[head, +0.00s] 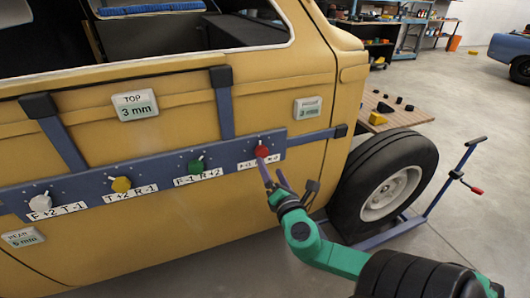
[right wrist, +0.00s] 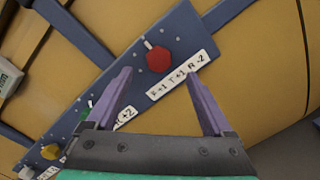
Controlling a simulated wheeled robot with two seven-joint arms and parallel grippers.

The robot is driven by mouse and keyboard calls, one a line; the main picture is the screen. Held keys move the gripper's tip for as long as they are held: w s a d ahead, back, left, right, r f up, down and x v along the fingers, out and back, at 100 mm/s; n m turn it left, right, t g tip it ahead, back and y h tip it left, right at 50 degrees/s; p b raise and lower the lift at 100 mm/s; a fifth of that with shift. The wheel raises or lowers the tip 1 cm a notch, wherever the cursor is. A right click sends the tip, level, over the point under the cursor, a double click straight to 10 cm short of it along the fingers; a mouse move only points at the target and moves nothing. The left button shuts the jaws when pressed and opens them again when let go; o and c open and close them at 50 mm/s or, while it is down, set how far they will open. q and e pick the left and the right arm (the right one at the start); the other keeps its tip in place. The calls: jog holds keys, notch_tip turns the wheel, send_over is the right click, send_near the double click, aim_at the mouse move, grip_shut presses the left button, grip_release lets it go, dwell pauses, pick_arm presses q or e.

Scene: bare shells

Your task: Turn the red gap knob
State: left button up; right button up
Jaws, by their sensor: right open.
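The red gap knob (head: 262,151) sits at the right end of a blue bar (head: 223,158) strapped across the yellow car door. In the right wrist view the red knob (right wrist: 159,59) shows a white pointer mark at its upper left and a label reading F+1 T+1 R-2 beside it. My right gripper (head: 271,170) is open just below the knob. In the right wrist view its two purple fingers (right wrist: 159,75) stand apart, with the knob framed between and beyond their tips. The fingers do not appear closed on anything. My left gripper is out of view.
A green knob (head: 195,167), a yellow knob (head: 121,184) and a white knob (head: 40,201) share the bar. Tags read TOP 3 mm (head: 135,105) and REAR 5 mm (head: 22,238). A wheel (head: 388,190) stands right of the door, by a blue stand (head: 448,183).

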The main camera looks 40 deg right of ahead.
aim_at(263, 155)
jog(key=x, duration=0.7)
jog(key=shift+w+a+p, duration=0.15)
jog(key=shift+p, duration=0.15)
jog(key=shift+w, duration=0.25)
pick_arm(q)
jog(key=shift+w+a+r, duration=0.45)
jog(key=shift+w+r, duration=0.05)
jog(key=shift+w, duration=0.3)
pick_arm(e)
jog(key=shift+c, duration=0.3)
jog(key=c, duration=1.3)
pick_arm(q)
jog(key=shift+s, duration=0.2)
